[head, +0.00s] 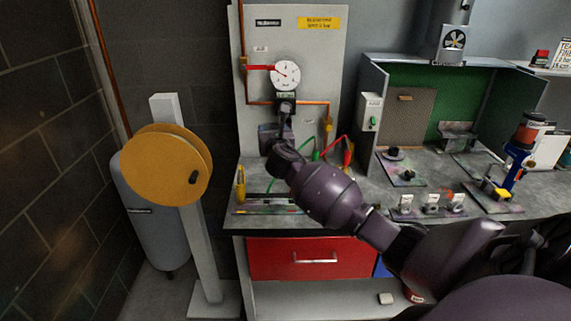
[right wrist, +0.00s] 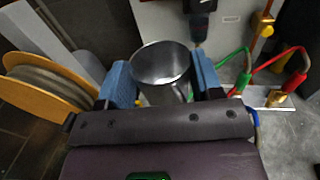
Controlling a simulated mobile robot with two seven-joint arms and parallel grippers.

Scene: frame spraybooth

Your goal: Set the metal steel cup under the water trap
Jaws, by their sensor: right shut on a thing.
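My right gripper (right wrist: 163,78) is shut on the metal steel cup (right wrist: 160,62), with one blue finger on each side of it. The cup's open mouth faces up in the right wrist view, and it looks empty. The water trap (right wrist: 202,22) is the dark body with a narrow lower tip, just beyond the cup's right rim in that view. In the head view the trap (head: 285,106) hangs below the round gauge, and my right gripper (head: 272,138) is close below it. The cup is not clearly visible there. My left gripper is out of view.
Green and red hoses (head: 347,150) with brass fittings lie right of my gripper. A yellow marker-like object (head: 240,184) stands at the bench's left edge. A hose reel (head: 167,165) stands to the left. Bare bench top (head: 375,185) shows right of my forearm.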

